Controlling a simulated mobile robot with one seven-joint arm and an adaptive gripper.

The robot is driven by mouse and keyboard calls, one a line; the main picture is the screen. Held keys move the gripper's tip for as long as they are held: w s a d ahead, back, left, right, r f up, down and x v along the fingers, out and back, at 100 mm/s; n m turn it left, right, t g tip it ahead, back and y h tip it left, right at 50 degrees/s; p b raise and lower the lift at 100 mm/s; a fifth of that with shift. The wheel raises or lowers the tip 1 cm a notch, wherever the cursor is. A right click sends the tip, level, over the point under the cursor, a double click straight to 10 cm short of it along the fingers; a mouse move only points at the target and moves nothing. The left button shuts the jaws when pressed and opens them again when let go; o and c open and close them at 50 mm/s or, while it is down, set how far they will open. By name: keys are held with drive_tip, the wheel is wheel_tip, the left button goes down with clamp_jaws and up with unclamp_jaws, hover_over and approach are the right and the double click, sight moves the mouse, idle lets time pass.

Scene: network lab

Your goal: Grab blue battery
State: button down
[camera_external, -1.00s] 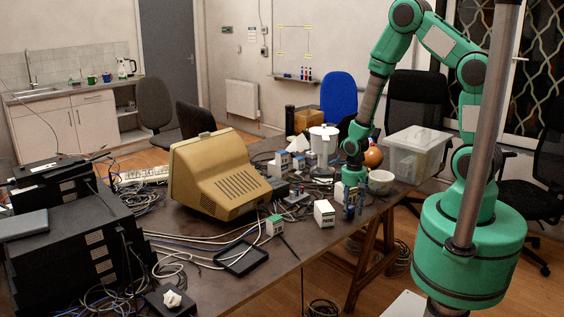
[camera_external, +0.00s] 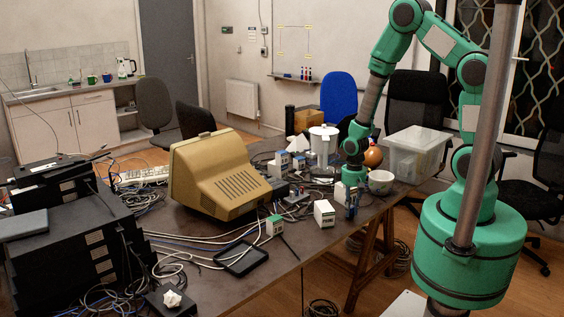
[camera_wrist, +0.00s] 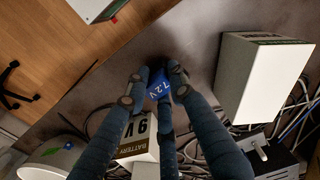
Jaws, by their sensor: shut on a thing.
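The blue battery (camera_wrist: 158,84), marked 7.2V, is between my fingertips in the wrist view. My gripper (camera_wrist: 153,88) is shut on it, with dark fingers on both sides and another below. The battery's lower part is partly hidden by the fingers. In the external view my gripper (camera_external: 350,211) points down at the table's right edge, just right of a white box; the battery cannot be made out clearly there.
A white box (camera_wrist: 262,80) stands close to the right in the wrist view. A 9V battery box (camera_wrist: 137,142) and cables lie below. The table (camera_external: 301,244) has a beige monitor (camera_external: 218,175), a bowl (camera_external: 381,182) and a clear bin (camera_external: 417,153). Floor lies beyond the edge.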

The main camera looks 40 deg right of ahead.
sight(352, 207)
drive_tip(key=shift+r, duration=0.5)
drive_tip(key=r, duration=0.1)
drive_tip(key=r+p, duration=0.1)
drive_tip(key=shift+s+r, duration=0.2)
drive_tip(key=shift+r, duration=0.2)
drive_tip(key=s+r+p, duration=0.1)
drive_tip(key=s+p, duration=0.1)
drive_tip(key=s, duration=1.3)
drive_tip(key=shift+s+d, duration=0.15)
drive_tip(key=shift+s, duration=0.15)
